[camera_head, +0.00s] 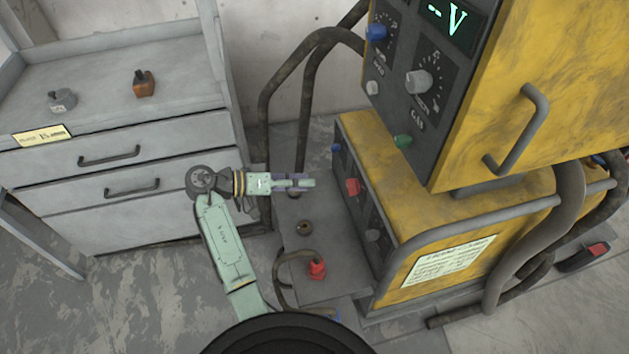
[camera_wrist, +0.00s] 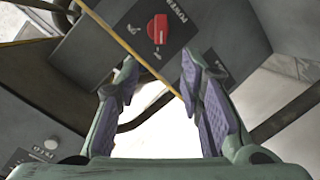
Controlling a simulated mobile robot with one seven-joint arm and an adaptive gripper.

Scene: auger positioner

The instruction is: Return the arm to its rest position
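My green arm (camera_head: 225,240) reaches up from the bottom of the head view, bent at a dark joint. My gripper (camera_head: 300,182) points right, in front of the yellow machine's lower control panel. In the wrist view my gripper (camera_wrist: 158,80) has its two purple-padded fingers apart, with nothing between them. A red knob (camera_wrist: 157,29) on a dark panel shows beyond the fingertips. The same panel's red knob (camera_head: 353,187) is right of the gripper in the head view. From these views I cannot tell the exact gap between fingertips and panel.
The yellow machine (camera_head: 470,215) with thick hoses stands at right. A grey drawer cabinet (camera_head: 60,185) stands at left, with a grey item (camera_head: 62,101) and an orange item (camera_head: 143,84) on top. A red connector (camera_head: 316,268) sits on the dark base below my gripper.

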